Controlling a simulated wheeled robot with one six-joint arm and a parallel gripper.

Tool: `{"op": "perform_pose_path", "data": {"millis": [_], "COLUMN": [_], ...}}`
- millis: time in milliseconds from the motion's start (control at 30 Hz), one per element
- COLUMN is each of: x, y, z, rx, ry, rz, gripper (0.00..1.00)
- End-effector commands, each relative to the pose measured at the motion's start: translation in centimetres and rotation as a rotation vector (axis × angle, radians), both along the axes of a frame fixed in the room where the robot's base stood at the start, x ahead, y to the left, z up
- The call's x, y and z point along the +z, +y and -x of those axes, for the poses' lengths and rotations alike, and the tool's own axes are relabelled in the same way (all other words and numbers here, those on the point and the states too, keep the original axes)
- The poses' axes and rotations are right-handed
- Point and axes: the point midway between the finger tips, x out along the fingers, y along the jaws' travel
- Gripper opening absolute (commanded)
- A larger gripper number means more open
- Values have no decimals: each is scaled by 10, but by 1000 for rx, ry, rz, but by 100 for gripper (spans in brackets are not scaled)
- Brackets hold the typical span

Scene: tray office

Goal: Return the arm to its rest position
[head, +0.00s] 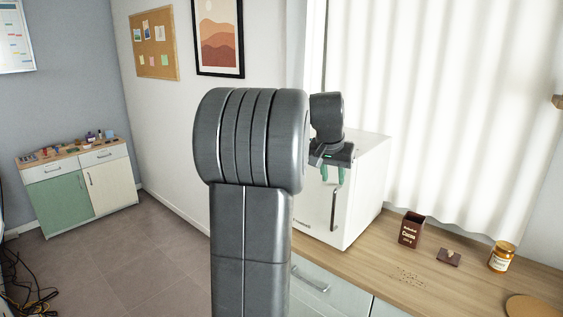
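My arm fills the middle of the head view, with a large grey joint in front. My gripper (333,175) hangs beyond it to the right, pointing down in front of a white fridge-like box (358,190). Its two green fingertips stand apart with the white box showing between them, so it is open and looks empty. Part of my gripper's arm link is hidden behind the big joint.
The wooden counter (390,262) holds a brown cocoa container (411,230), a small dark square piece (448,258), a jar (502,256), scattered small bits (407,276) and a round board (535,307). A cabinet (80,185) with small items stands far left; cables (30,285) lie on the floor.

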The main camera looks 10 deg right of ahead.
Motion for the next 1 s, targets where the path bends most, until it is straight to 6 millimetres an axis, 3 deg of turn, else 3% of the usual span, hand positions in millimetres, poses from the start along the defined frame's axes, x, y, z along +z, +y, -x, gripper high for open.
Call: {"op": "perform_pose_path", "data": {"millis": [600,800,1000], "x": [-105,-122,-121], "y": [-26,-29,-24], "z": [-33,-39,-36], "rx": [1,1,1], "ry": [6,3,2], "rz": [-3,-2,-2], "gripper": [32,32,32]}}
